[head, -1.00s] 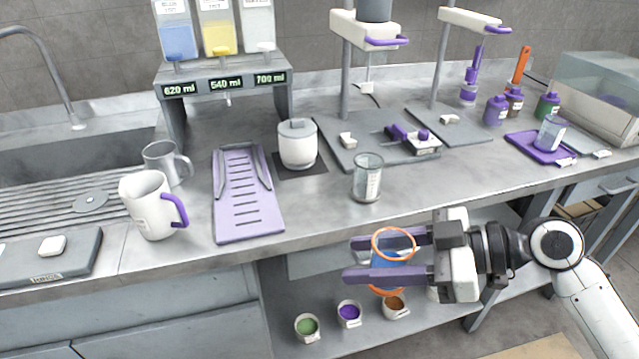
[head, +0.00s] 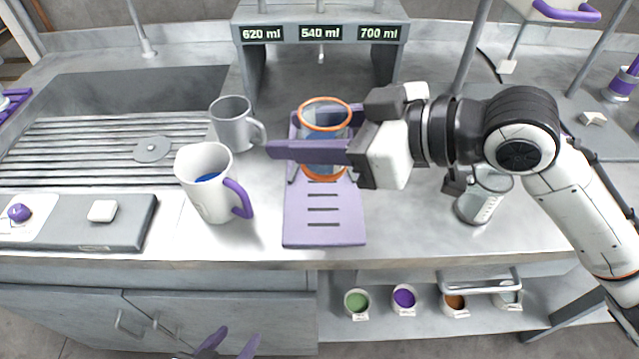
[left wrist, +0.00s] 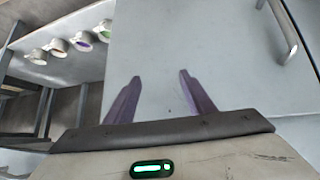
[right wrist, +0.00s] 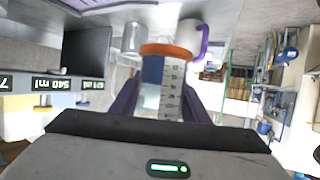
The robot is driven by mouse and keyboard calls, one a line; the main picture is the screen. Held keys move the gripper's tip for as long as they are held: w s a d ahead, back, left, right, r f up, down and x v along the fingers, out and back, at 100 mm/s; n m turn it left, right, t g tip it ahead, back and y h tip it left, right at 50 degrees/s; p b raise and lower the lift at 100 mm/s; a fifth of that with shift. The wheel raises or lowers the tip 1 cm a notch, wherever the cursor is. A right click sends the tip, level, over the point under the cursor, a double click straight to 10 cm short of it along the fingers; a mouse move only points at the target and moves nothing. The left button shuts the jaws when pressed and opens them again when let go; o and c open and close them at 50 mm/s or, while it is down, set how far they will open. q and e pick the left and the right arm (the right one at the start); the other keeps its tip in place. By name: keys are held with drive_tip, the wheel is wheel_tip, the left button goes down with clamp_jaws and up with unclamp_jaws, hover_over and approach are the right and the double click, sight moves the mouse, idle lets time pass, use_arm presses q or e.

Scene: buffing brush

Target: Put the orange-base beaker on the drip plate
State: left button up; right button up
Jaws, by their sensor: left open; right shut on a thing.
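The orange-base beaker (head: 326,118), clear with an orange rim, an orange base and bluish contents, is between the fingers of my right gripper (head: 300,135). That gripper is shut on it. The beaker looks upright in the head view, over the back part of the purple slotted drip plate (head: 324,230). I cannot tell whether its base touches the plate. The right wrist view shows the beaker (right wrist: 168,85) with a printed scale between the fingers. My left gripper (head: 238,336) is open and empty, low in front of the counter; its fingers show in the left wrist view (left wrist: 158,82).
A white mug (head: 207,190) with a purple handle and a grey mug (head: 232,125) stand left of the plate. Another glass beaker (head: 478,207) stands right, partly behind my right arm. The dispenser (head: 320,33) is behind. Several small cups (head: 404,298) sit on the lower shelf.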

drive_tip(key=f, duration=0.4)
drive_tip(key=shift+s+f, duration=0.2)
drive_tip(key=shift+f, duration=0.2)
drive_tip(key=shift+f+b, duration=0.45)
drive_tip(key=shift+f, duration=1.95)
drive_tip(key=o, duration=1.1)
drive_tip(key=shift+f, duration=0.15)
drive_tip(key=shift+d+r, duration=0.1)
drive_tip(key=shift+r, duration=0.1)
drive_tip(key=b+v, duration=0.1)
drive_tip(key=v, duration=0.9)
drive_tip(key=shift+d, duration=0.15)
drive_tip(key=shift+s+d+r, duration=0.4)
drive_tip(key=shift+d+r, duration=0.05)
drive_tip(key=shift+d, duration=0.05)
